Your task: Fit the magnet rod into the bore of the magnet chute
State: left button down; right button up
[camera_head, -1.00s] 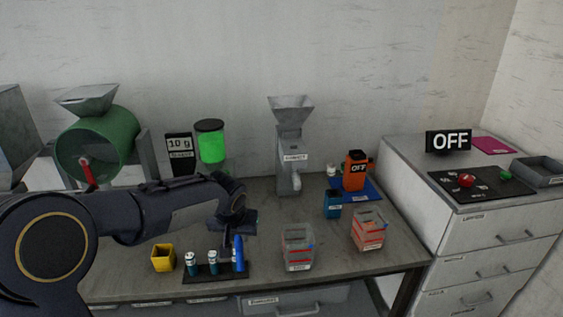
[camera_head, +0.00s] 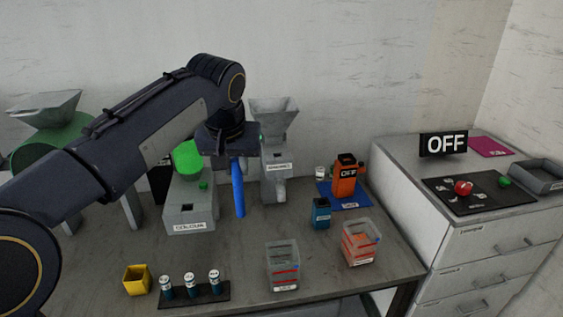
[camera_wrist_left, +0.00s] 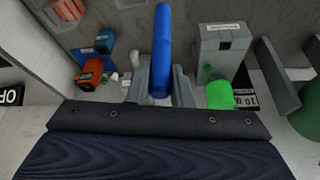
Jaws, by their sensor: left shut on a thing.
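The blue magnet rod (camera_head: 238,188) hangs nearly upright below my left gripper (camera_head: 236,156), which is shut on its top end. The rod also shows in the left wrist view (camera_wrist_left: 161,50). The grey magnet chute (camera_head: 278,158), with a funnel on top and a small label on its front, stands just right of the rod in the head view. The chute's bore cannot be made out. The rod's lower end is free above the table. My right gripper is not in view.
A grey colour unit (camera_head: 190,212) stands left of the rod. An orange device (camera_head: 344,182) on a blue mat and a blue cup (camera_head: 320,214) are to the right. Clear bins (camera_head: 283,268), a black rack (camera_head: 208,294) and a yellow box (camera_head: 137,280) stand in front.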

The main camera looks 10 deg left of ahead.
aim_at(278, 170)
jog(key=i+l, duration=0.1)
jog(key=i, duration=0.45)
jog(key=i+l, duration=0.1)
jog(key=i, duration=0.5)
